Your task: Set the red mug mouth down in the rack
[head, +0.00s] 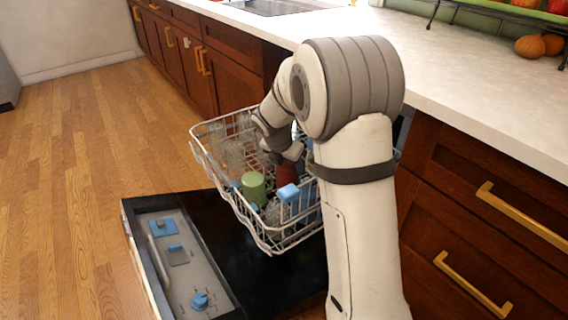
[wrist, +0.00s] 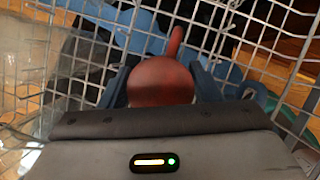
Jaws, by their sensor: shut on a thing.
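The red mug (head: 287,175) is inside the white wire dish rack (head: 222,185) in the head view, below my gripper (head: 284,155). In the wrist view the mug (wrist: 160,84) sits between the two blue-grey fingers of my gripper (wrist: 160,88), which are shut on it. Its rounded closed end faces the wrist camera and its handle points toward the top of the picture. Its mouth is hidden on the far side. The rack wires show around and beyond it. I cannot tell whether the mug touches the rack floor.
A green cup (head: 253,187) and a light blue item (head: 289,192) are in the rack near the mug. Clear glassware (head: 232,150) stands at the rack's left. The open dishwasher door (head: 180,265) lies below. The counter (head: 470,90) and cabinets border the right.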

